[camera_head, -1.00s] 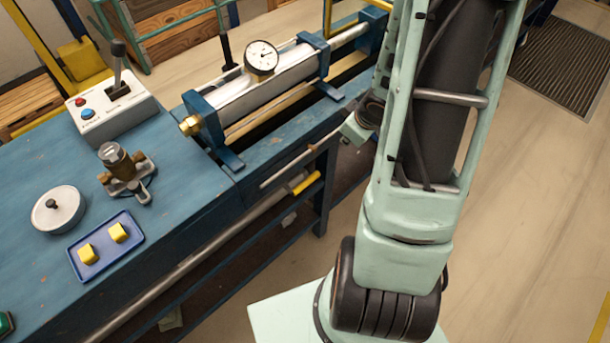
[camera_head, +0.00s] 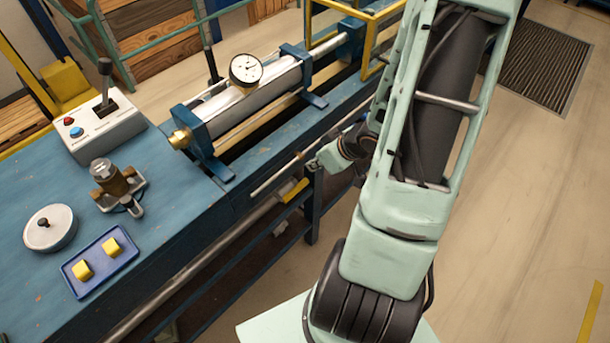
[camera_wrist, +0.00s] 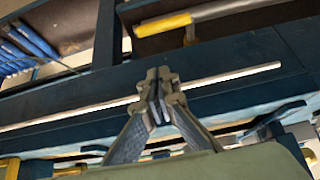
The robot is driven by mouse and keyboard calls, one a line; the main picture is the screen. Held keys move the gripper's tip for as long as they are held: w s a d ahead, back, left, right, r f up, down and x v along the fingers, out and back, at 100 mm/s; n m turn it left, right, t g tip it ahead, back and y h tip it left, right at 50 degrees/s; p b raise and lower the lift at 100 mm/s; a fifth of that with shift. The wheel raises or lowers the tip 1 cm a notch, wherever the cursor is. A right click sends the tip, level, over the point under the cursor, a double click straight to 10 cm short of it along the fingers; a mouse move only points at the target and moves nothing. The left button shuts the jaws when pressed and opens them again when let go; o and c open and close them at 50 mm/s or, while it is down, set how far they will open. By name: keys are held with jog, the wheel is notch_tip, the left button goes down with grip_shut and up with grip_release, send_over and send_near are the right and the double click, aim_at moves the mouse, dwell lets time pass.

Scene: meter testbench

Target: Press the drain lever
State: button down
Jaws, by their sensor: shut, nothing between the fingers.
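A thin pale rod (camera_head: 275,178) runs along the front side of the blue bench, and a yellow-gripped bar (camera_head: 293,190) shows just below it. I cannot tell for sure which one is the drain lever. In the wrist view my gripper (camera_wrist: 158,88) is shut and empty, with its fingertips overlapping the pale rod (camera_wrist: 225,80). Whether they touch it is unclear. The yellow-gripped bar (camera_wrist: 165,23) lies beyond the fingertips, near the top of that view. In the head view my wrist is beside the bench front, and the fingertips are hard to make out.
The bench (camera_head: 165,210) carries a cylinder with a dial gauge (camera_head: 246,69), a control box (camera_head: 98,125) with a black lever (camera_head: 105,80), a brass valve (camera_head: 112,180), a round lidded pot (camera_head: 50,228) and a blue tray (camera_head: 73,276) with yellow blocks. Open floor lies right.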

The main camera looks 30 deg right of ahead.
jog(key=b, duration=0.4)
send_over(302, 187)
jog(key=f, duration=0.8)
jog(key=shift+w+a+f, duration=0.25)
jog(key=shift+w+f, duration=0.05)
jog(key=shift+w, duration=0.05)
jog(key=shift+s+d+f, duration=0.1)
jog(key=shift+s+f, duration=0.05)
jog(key=shift+f, duration=0.4)
jog(key=shift+s+f, duration=0.1)
jog(key=shift+f, duration=0.45)
jog(key=shift+s+d+f, duration=0.1)
jog(key=shift+f, duration=0.55)
